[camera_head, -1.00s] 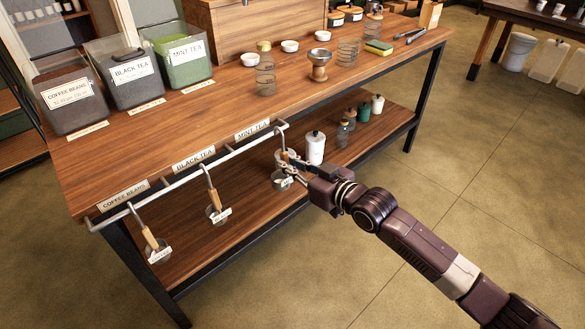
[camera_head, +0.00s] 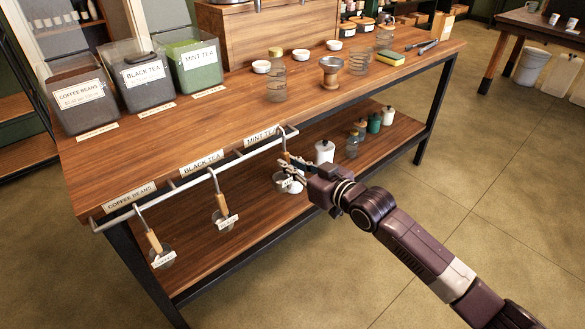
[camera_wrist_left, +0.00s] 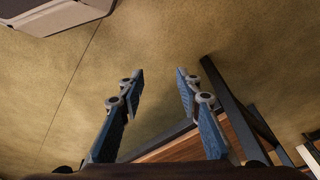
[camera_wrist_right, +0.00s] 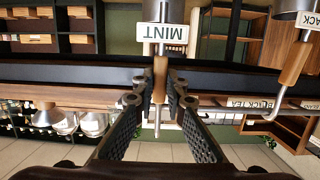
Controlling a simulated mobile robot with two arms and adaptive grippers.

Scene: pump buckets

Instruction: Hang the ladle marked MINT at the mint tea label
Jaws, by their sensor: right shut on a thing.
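My right gripper (camera_head: 284,166) is shut on the wooden handle of the MINT ladle (camera_wrist_right: 160,77), whose white tag reads MINT in the right wrist view. In the head view the ladle's metal shaft (camera_head: 284,142) reaches up to the hanging rail (camera_head: 190,183) below the MINT TEA label (camera_head: 262,137). I cannot tell whether its hook rests on the rail. The ladle's cup is partly hidden by my gripper. My left gripper (camera_wrist_left: 158,88) is open and empty above the floor; it is outside the head view.
Two other ladles hang under the BLACK TEA label (camera_head: 202,163) and the COFFEE BEANS label (camera_head: 131,197). A white canister (camera_head: 324,152) stands on the lower shelf behind my right gripper. Three bins, including the mint tea bin (camera_head: 196,68), stand on the table. Open floor lies at front right.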

